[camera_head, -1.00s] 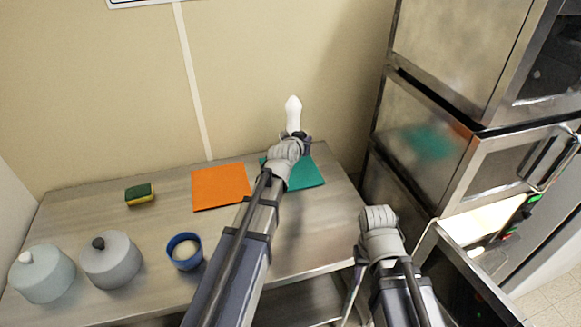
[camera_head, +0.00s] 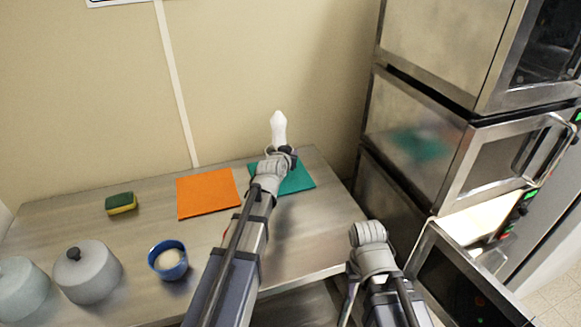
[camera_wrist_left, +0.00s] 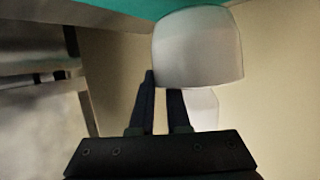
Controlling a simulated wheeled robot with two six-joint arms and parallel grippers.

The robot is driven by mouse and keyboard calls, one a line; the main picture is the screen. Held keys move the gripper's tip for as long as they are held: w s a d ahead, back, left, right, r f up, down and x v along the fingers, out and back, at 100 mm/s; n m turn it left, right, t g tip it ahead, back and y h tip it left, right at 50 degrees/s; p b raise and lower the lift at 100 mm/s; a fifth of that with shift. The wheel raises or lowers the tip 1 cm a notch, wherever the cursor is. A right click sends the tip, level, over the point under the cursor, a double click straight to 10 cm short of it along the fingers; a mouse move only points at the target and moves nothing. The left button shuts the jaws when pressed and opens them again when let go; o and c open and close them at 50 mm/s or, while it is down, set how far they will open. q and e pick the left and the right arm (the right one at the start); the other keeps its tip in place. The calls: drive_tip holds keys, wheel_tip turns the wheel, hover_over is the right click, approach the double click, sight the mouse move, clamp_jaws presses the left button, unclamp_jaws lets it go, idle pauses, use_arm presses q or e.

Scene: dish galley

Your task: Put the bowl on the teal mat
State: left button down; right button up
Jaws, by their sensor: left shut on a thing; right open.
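The teal mat (camera_head: 300,182) lies at the right back of the steel table, partly hidden by my left arm. My left gripper (camera_head: 287,153) is over it, shut on a white object (camera_head: 279,131), which looks narrow and upright in the head view. In the left wrist view the white object (camera_wrist_left: 198,50) shows as a broad rounded part against the teal mat (camera_wrist_left: 120,8); I cannot tell its full shape. A blue bowl (camera_head: 155,262) with a pale inside stands at the table's front. My right gripper (camera_head: 368,235) is open and empty beside the table's right edge; its fingers are barely visible.
An orange mat (camera_head: 207,193) lies left of the teal mat. A sponge (camera_head: 121,203) and two grey domed lids with knobs, one grey (camera_head: 92,275) and one paler (camera_head: 20,290), stand at left. Steel ovens (camera_head: 420,150) rise at right, an open door (camera_head: 455,285) low down.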

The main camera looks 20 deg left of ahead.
use_arm(q)
drive_tip(key=shift+f+b, duration=1.8)
drive_tip(key=shift+f, duration=0.1)
drive_tip(key=shift+f+b, duration=0.15)
drive_tip(key=shift+b, duration=0.15)
drive_tip(key=c, duration=0.9)
unclamp_jaws()
drive_tip(key=shift+r+p, duration=0.3)
drive_tip(key=shift+p, duration=0.05)
drive_tip(key=p+v, duration=0.4)
drive_tip(key=v, duration=0.8)
